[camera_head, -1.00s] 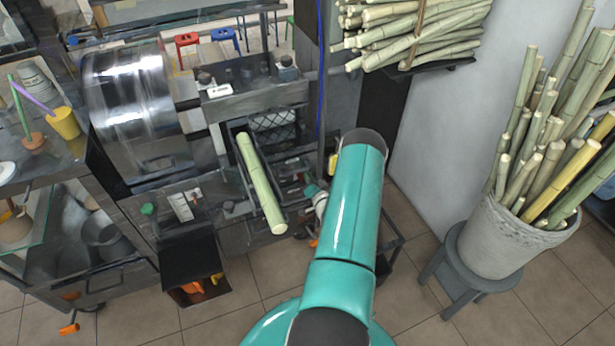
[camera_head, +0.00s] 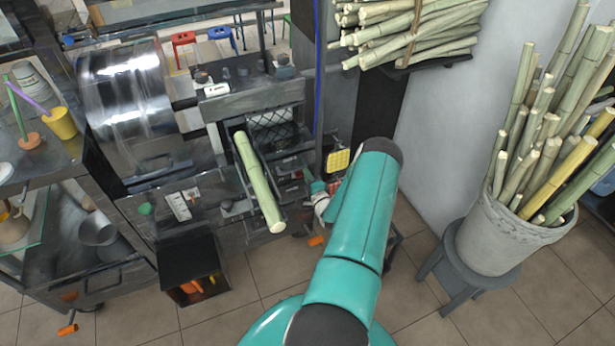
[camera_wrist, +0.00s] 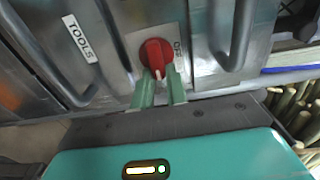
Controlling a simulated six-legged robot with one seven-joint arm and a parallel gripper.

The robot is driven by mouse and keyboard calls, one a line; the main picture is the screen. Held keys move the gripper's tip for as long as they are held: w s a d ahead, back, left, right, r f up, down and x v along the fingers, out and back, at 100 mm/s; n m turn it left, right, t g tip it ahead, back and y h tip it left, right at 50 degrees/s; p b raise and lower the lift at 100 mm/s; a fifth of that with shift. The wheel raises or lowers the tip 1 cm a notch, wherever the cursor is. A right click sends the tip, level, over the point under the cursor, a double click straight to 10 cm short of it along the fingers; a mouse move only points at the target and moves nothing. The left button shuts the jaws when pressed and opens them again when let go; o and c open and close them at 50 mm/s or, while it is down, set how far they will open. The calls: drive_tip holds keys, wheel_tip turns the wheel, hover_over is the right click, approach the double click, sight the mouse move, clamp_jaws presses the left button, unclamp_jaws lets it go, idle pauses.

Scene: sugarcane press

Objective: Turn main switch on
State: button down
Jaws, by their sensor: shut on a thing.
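The main switch (camera_wrist: 155,52) is a red rotary knob on a light plate, set in a grey metal panel in the wrist view. My gripper (camera_wrist: 160,84) reaches it from below, with its two green fingers on either side of the knob's grip. The fingers are shut on the knob. The knob's pointer end lies between the fingertips, and lettering beside it is partly covered. In the head view my teal arm hides the switch.
Metal handles (camera_wrist: 240,38) stand out on both sides of the switch. A "TOOLS" label (camera_wrist: 80,38) is at left. In the head view, a cane stalk (camera_head: 258,182) lies on the press, and a bucket of cane (camera_head: 505,235) stands on a stool at right.

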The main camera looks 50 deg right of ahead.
idle(0.5)
drive_tip(key=c, duration=1.4)
unclamp_jaws()
drive_tip(key=v, duration=1.4)
drive_tip(key=shift+f, duration=0.1)
